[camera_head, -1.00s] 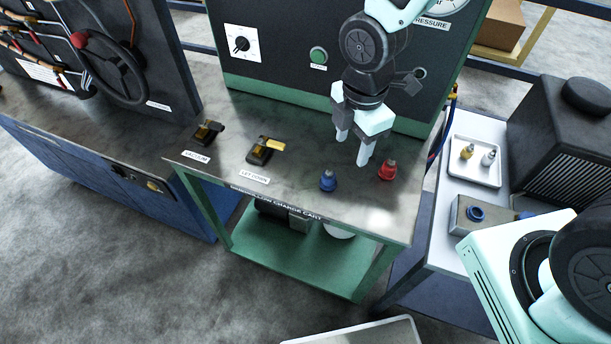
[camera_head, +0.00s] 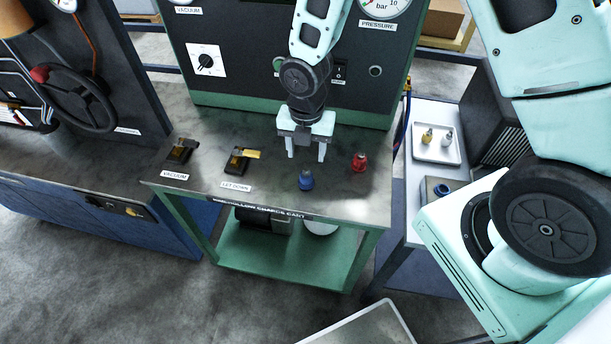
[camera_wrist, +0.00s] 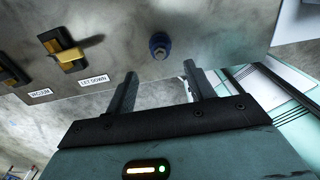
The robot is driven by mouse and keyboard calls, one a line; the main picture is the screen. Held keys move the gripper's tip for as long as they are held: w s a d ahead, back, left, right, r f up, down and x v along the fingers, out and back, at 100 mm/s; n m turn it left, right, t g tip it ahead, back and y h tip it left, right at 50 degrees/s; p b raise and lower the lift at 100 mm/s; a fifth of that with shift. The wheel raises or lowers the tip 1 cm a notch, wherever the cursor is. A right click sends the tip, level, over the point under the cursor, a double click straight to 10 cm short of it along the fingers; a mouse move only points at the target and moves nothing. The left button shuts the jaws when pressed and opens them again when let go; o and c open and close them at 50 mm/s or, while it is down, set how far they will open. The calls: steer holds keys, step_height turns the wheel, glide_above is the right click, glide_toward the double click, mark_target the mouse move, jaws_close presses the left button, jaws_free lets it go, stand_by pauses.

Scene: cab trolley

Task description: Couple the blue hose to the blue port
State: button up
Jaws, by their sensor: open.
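A blue fitting (camera_head: 306,181) with a metal tip stands upright on the grey top of the cart, near its front edge. It also shows in the wrist view (camera_wrist: 159,43), just beyond the fingertips. I cannot tell whether it is the port or the hose end. My gripper (camera_head: 306,157) is open and empty, pointing down above the cart top and behind the blue fitting in the head view; its fingers also show in the wrist view (camera_wrist: 161,72). Thin hoses (camera_head: 400,115) hang at the cart's right side; their ends are hidden.
A red fitting (camera_head: 359,162) stands right of the blue one. Two black-and-yellow latches, vacuum (camera_head: 181,150) and let down (camera_head: 241,158), sit at left. A dark panel rises behind. The right table holds a white tray (camera_head: 420,150) and a blue ring (camera_head: 441,190) on a box.

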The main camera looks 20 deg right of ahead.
mark_target(306, 169)
steer(key=shift+f+b, duration=3.45)
steer(key=shift+f, duration=0.95)
steer(key=shift+p, duration=0.3)
jaws_close()
steer(key=shift+r, duration=0.1)
steer(key=shift+r, duration=0.1)
steer(key=shift+r+p, duration=2.7)
steer(key=shift+r, duration=0.15)
